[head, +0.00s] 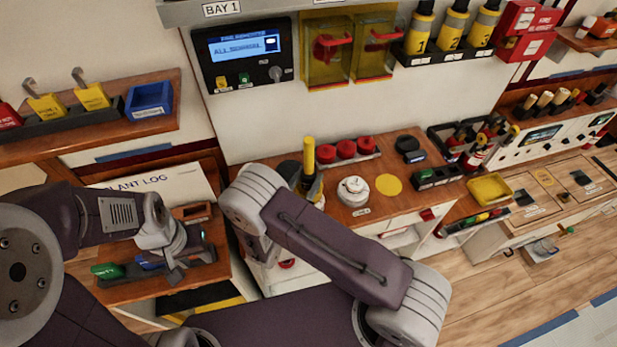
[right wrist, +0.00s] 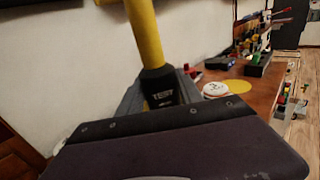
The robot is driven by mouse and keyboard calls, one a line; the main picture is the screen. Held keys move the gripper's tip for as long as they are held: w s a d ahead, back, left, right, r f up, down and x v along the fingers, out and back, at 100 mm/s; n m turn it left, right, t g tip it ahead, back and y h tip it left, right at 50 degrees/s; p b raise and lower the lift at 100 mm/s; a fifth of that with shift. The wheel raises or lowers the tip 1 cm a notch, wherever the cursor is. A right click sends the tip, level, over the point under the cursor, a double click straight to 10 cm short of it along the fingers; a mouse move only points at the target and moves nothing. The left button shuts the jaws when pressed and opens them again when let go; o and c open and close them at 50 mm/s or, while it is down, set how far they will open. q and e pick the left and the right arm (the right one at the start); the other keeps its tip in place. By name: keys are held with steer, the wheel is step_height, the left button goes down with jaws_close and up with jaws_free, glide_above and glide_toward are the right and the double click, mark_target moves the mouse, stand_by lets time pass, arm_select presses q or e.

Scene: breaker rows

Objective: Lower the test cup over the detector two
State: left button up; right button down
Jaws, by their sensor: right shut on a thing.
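The test cup has a yellow handle (head: 309,155) and a black lower body marked TEST (right wrist: 158,84). My right gripper (head: 311,187) is shut on its black part, partly hidden behind my arm in the head view. In the right wrist view the gripper's grey fingers flank the cup, which is nearly upright. A white round detector (head: 353,190) sits on the wooden counter just right of the cup; it also shows in the right wrist view (right wrist: 215,89). Its label is too small to read. The cup is beside it, not over it. My left gripper (head: 187,264) appears open and empty, above a small tool tray.
A flat yellow disc (head: 388,185) lies right of the detector. Several red round pieces (head: 346,149) stand behind it on the counter (head: 398,147). A black holder (head: 437,177) is at the right. Yellow covered boxes (head: 327,48) and a panel (head: 243,55) hang on the wall.

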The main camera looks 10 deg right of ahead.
steer(key=shift+f+b, duration=1.2)
steer(key=shift+f, duration=0.2)
steer(key=c, duration=0.7)
jaws_free()
steer(key=b+v, duration=0.2)
steer(key=v, duration=0.7)
